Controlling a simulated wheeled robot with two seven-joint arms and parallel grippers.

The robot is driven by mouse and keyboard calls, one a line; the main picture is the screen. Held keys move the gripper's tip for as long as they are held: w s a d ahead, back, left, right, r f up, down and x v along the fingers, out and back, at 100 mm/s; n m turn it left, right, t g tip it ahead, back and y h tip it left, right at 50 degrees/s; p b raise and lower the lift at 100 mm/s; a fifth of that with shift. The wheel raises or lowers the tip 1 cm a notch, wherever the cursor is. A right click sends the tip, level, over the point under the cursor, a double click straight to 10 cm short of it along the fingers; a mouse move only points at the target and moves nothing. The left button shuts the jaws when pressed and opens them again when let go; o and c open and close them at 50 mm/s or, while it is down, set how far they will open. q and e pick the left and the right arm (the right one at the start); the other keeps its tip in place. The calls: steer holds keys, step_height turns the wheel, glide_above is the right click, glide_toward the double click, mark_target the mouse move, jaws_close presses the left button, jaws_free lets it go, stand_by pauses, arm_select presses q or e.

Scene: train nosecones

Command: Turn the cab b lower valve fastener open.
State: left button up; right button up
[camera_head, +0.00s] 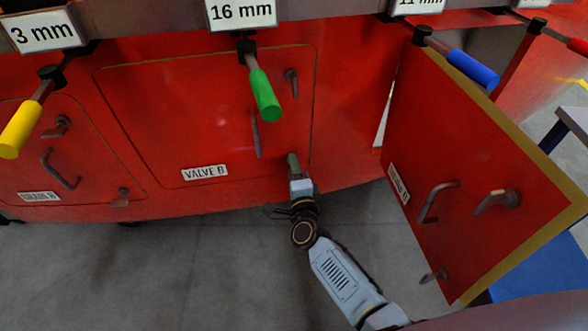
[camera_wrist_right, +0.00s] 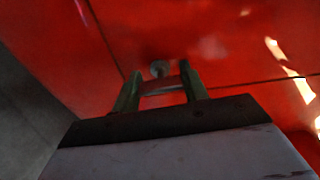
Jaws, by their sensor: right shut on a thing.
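The red VALVE B panel (camera_head: 190,110) is closed, flush with the red nosecone, and its label (camera_head: 204,173) is near its bottom edge. Its upper fastener (camera_head: 291,82) and its long handle (camera_head: 256,135) are near the right edge. My right gripper (camera_head: 293,160) reaches up from below to the panel's lower right corner and covers the lower fastener in the head view. In the right wrist view, the lower valve fastener (camera_wrist_right: 160,70) shows between the two green fingers of my right gripper (camera_wrist_right: 160,82), which is shut on its lever. My left gripper is not in view.
A red panel (camera_head: 455,170) stands swung open at the right. The DRAIN B panel (camera_head: 60,150) is closed at the left. Tools with yellow (camera_head: 20,128), green (camera_head: 264,95) and blue (camera_head: 470,68) handles hang from the rack above. The floor (camera_head: 130,280) below is clear.

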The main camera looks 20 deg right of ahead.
steer(key=o, duration=1)
steer(key=shift+s, duration=0.55)
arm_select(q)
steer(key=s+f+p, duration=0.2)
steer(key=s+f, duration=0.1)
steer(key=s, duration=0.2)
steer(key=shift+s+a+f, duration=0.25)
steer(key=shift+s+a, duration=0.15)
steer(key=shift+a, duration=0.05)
arm_select(e)
steer(key=s, duration=0.4)
steer(key=s+a, duration=0.1)
steer(key=s, duration=0.7)
steer(key=shift+s+a, duration=0.1)
steer(key=shift+a, duration=0.05)
